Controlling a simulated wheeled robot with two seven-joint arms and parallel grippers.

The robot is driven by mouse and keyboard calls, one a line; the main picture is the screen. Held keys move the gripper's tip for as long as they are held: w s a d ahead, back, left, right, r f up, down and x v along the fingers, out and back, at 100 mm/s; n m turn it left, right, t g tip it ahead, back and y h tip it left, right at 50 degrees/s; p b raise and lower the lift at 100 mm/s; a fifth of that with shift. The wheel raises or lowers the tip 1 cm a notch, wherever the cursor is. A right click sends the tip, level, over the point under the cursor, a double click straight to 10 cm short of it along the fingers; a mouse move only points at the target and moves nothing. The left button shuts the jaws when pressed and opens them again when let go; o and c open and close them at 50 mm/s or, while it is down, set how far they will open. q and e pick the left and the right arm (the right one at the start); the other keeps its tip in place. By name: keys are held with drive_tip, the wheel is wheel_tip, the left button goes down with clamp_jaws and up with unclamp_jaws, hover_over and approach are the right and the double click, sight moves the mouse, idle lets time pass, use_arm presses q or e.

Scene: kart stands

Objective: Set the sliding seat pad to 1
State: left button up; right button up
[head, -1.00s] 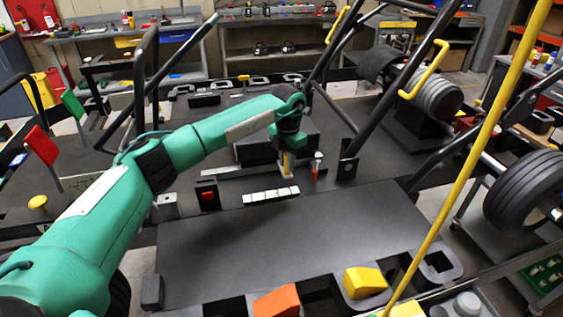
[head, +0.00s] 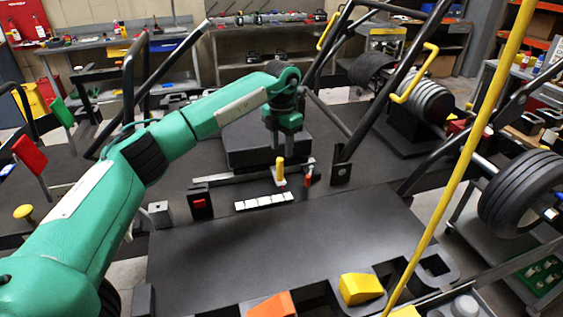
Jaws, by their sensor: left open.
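A dark block that looks like the seat pad (head: 243,151) sits behind a light rail (head: 235,180) on the black deck. A yellow upright handle (head: 280,172) stands at the rail, towards its right end. A strip of white marked tiles (head: 264,201) lies in front of it; its markings are too small to read. My left gripper (head: 281,148) is open and empty, pointing down just above the yellow handle, apparently apart from it. My forearm crosses from the left and my gripper covers part of the pad. My right gripper is out of view.
A small red upright piece (head: 307,176) stands right of the handle. A black block with a red button (head: 200,203) is left of the tiles. Black frame tubes (head: 375,105) rise at the right, and a yellow pole (head: 463,170) crosses the foreground. The front deck panel (head: 285,250) is clear.

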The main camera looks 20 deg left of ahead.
use_arm(q)
wheel_tip(320, 180, up, 6)
drive_tip(key=shift+r+b, duration=0.2)
drive_tip(key=shift+b, duration=0.1)
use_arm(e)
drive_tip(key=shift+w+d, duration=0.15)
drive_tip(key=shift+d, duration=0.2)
